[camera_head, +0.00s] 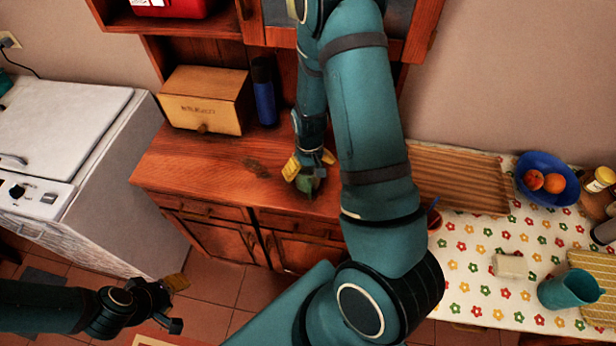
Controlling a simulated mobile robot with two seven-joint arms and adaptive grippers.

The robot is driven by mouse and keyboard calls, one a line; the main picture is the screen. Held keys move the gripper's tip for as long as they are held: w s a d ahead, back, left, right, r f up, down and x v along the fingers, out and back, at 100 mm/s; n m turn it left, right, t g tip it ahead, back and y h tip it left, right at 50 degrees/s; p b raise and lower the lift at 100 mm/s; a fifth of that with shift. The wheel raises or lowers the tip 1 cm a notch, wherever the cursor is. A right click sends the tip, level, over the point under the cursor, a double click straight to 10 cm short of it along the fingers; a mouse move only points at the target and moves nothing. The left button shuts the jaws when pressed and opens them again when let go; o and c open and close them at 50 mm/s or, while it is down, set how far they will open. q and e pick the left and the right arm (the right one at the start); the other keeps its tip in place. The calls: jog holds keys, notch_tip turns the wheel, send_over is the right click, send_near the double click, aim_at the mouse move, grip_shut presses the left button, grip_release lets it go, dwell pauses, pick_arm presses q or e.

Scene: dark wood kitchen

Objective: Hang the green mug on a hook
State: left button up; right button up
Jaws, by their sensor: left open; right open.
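A small green object, which looks like the green mug (307,187), is on the dark wood cabinet top near its front edge, partly hidden by my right gripper. My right gripper (309,170) points down at it, open, with its yellow-tipped fingers around or just above it; I cannot tell whether they touch it. My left gripper (177,304) is open and empty at the lower left, over the tiled floor and well away from the cabinet. I can make out no hook; my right arm covers much of the middle of the view.
A wooden box (205,100) and a dark blue bottle (264,92) stand at the back of the cabinet top. A white stove (60,130) is at left. At right, the flowered table (465,262) bears a blue fruit bowl (548,188) and a teal cup (569,289). The cabinet top's left front is clear.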

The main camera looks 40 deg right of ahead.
jog(key=c, duration=1.1)
